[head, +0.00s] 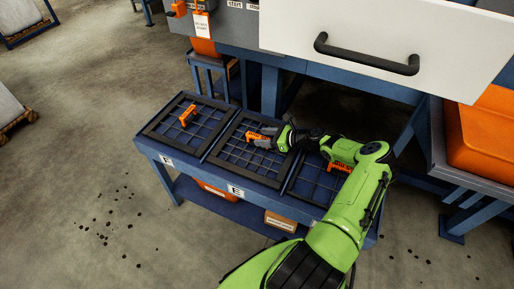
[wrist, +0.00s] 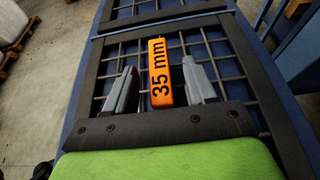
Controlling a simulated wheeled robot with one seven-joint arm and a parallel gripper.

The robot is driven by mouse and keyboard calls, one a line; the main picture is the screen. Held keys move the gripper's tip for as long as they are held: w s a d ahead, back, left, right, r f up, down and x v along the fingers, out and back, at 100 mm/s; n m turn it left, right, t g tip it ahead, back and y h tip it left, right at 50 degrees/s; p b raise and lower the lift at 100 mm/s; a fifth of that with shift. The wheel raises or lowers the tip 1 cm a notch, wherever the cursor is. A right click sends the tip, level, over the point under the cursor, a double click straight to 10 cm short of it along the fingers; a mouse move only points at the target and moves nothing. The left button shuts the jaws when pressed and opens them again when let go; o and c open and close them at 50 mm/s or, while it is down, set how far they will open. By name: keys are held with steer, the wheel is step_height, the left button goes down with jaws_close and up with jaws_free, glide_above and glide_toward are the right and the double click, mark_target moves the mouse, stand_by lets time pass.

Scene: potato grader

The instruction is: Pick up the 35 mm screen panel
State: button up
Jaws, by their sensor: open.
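The 35 mm screen panel is a dark square frame with a wire grid (head: 243,172), lying flat in the middle of three on a blue bench. Its orange handle (wrist: 161,72) reads "35 mm" in the wrist view, and the panel's dark right rail (wrist: 256,75) shows there too. My gripper (head: 266,138) is over this panel at the handle. In the wrist view its two grey fingers (wrist: 158,66) are open, one on each side of the handle, with gaps showing. I cannot tell how far the fingertips are above the grid.
Another panel with an orange handle (head: 187,116) lies on the left, and a third (head: 340,168) on the right, partly behind my arm. A white cover with a black handle (head: 366,55) overhangs behind the bench. An orange bin (head: 485,135) stands at right.

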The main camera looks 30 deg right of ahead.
steer(key=shift+x, duration=0.8)
steer(key=shift+c, duration=0.3)
jaws_close()
steer(key=shift+s, duration=0.1)
stand_by(0.3)
